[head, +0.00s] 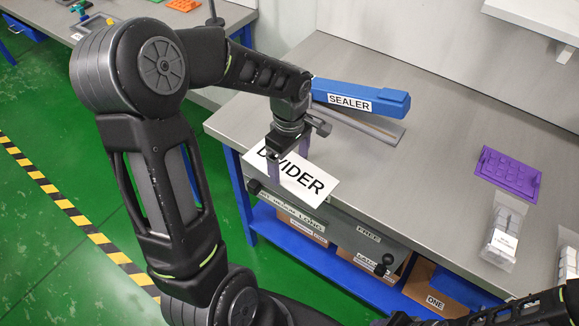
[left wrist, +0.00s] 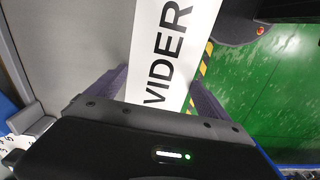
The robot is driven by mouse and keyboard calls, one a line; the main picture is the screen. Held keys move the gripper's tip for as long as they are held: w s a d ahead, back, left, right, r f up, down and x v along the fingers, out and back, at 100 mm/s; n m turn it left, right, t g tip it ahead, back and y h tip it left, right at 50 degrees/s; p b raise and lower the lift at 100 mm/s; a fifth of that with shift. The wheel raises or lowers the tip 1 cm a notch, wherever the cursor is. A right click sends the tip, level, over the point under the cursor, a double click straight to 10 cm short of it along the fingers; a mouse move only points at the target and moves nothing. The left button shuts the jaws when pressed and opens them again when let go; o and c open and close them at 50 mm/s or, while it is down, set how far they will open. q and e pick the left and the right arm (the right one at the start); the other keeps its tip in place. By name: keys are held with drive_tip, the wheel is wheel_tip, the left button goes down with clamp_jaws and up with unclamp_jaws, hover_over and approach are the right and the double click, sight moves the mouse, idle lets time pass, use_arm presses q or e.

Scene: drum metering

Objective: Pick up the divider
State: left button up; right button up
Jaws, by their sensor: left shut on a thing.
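The divider (head: 317,186) is a white card with its name in large black letters. In the head view it is at the table's front left edge, partly over that edge. My left gripper (head: 288,168) is shut on the divider from above and covers part of the lettering. In the left wrist view the divider (left wrist: 172,50) runs between the two purple-grey fingers, with the green floor to its right. I cannot tell whether it still touches the tabletop. A dark part of my right arm shows at the bottom right of the head view; its gripper is not clear there.
A blue sealer (head: 375,97) stands on the grey table (head: 390,165) behind my left gripper. A purple studded plate (head: 508,174) and a clear bag (head: 504,236) lie at the right. Labelled drawers and boxes are under the front edge. The middle of the table is clear.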

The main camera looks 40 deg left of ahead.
sight(290, 169)
use_arm(q)
wheel_tip(290, 169, up, 10)
drive_tip(key=b, duration=0.1)
idle(0.4)
idle(0.5)
drive_tip(key=w+d+f+m, duration=0.1)
drive_tip(key=w+d+m, duration=0.1)
drive_tip(key=m, duration=0.1)
drive_tip(key=w+d+f+m, duration=0.1)
drive_tip(key=w+d+m, duration=0.1)
drive_tip(key=m, duration=0.1)
drive_tip(key=w+d+f+m, duration=0.1)
drive_tip(key=w+d+m, duration=0.1)
drive_tip(key=m, duration=0.1)
drive_tip(key=shift+w+f, duration=0.1)
drive_tip(key=shift+f, duration=0.05)
drive_tip(key=w+d+f+m, duration=0.1)
drive_tip(key=d+m, duration=0.1)
drive_tip(key=w+d+f+m, duration=0.1)
drive_tip(key=w+d+m, duration=0.1)
drive_tip(key=m, duration=0.1)
drive_tip(key=w+d+f+m, duration=0.1)
drive_tip(key=d+m, duration=0.1)
drive_tip(key=m, duration=0.1)
drive_tip(key=shift+w+d+f, duration=0.15)
drive_tip(key=shift+d+f, duration=0.05)
drive_tip(key=shift+d, duration=0.2)
